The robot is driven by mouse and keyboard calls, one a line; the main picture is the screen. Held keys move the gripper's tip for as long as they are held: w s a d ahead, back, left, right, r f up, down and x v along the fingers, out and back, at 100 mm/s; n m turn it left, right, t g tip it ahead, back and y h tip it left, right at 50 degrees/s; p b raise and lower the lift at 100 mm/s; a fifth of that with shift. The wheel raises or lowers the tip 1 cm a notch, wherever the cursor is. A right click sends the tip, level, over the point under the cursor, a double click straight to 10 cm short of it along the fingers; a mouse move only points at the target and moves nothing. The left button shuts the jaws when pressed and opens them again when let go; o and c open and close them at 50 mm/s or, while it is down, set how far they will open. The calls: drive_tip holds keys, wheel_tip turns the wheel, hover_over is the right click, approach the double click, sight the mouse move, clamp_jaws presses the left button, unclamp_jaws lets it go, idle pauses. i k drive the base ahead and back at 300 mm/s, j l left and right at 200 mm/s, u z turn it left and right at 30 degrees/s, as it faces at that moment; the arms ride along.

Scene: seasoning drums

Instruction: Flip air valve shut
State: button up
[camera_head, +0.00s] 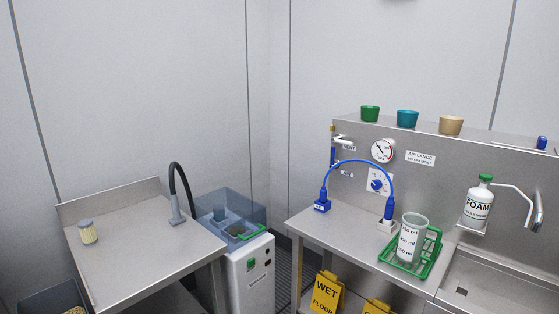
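The air valve appears to be the small fitting with a blue lever (334,156) at the left end of the steel back panel, beside a label that seems to read AIR. The lever looks roughly upright, but it is too small to tell whether the valve is open or shut. A white-handled fitting (342,139) sits just above it beside a VENT label. A blue knob on a white dial (377,185) is to the right and lower. A blue hose (358,162) arches in front of the panel. My gripper is not in view.
The right steel counter (335,222) holds a green tray (424,262) with a clear measuring jug (410,238). A FOAM bottle (479,203) and spout (533,210) are at the right. Yellow WET FLOOR signs (327,292) stand below. A left table (130,243) has mostly bare top.

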sight(333, 148)
drive_tip(key=i+u, duration=0.2)
drive_tip(key=i, duration=0.7)
drive_tip(key=i+l+u, duration=0.1)
drive_tip(key=i+u, duration=0.15)
drive_tip(key=i, duration=0.7)
